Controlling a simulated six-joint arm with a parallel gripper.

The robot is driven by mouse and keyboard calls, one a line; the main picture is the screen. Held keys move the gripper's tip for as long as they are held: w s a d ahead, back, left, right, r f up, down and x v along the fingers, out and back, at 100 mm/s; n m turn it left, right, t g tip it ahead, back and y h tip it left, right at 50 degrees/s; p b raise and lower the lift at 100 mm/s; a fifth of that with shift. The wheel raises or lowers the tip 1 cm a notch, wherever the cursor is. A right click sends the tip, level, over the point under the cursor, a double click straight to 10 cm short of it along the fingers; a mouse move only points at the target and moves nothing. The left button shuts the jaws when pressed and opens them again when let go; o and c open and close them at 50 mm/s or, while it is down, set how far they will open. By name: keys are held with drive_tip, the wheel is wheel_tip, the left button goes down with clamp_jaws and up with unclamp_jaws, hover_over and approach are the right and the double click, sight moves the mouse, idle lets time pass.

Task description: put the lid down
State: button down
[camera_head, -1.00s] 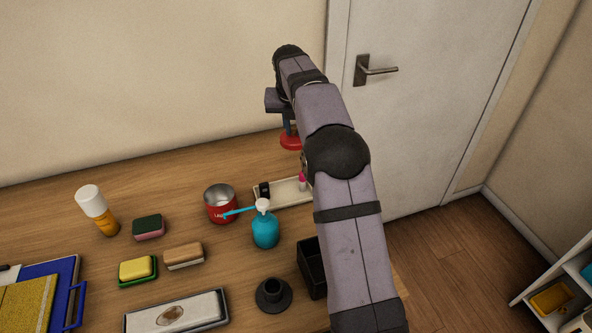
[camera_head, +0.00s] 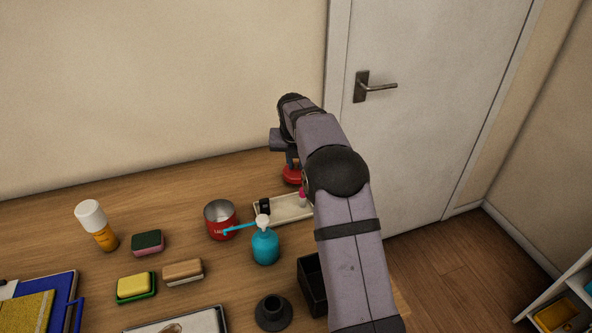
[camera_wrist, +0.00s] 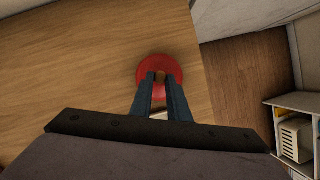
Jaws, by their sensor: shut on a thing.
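The red round lid (camera_head: 291,175) is at the back right of the table, behind the cream tray and partly hidden by my arm. It also shows in the wrist view (camera_wrist: 147,70), between my fingertips. My gripper (camera_wrist: 161,82) points down and is shut on the lid's middle. The lid is low over bare wood; I cannot tell whether it touches the table. An open red canister (camera_head: 221,227) with a metallic inside stands upright to the left of the tray.
The cream tray (camera_head: 286,211) holds a few small items. A teal pump bottle (camera_head: 265,247) stands in front of it. A black box (camera_head: 312,284) is near the right edge. Bare wood lies left of the lid. The table's edge (camera_wrist: 203,75) runs close right of it.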

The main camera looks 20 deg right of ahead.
sight(296, 171)
drive_tip(key=shift+f, duration=1.5)
drive_tip(key=shift+f, duration=0.15)
drive_tip(key=c, duration=1.7)
unclamp_jaws()
drive_tip(key=shift+v, duration=0.8)
drive_tip(key=b+v, duration=0.1)
drive_tip(key=v, duration=0.9)
drive_tip(key=shift+s+r, duration=0.1)
drive_tip(key=shift+r, duration=0.2)
drive_tip(key=shift+r, duration=0.1)
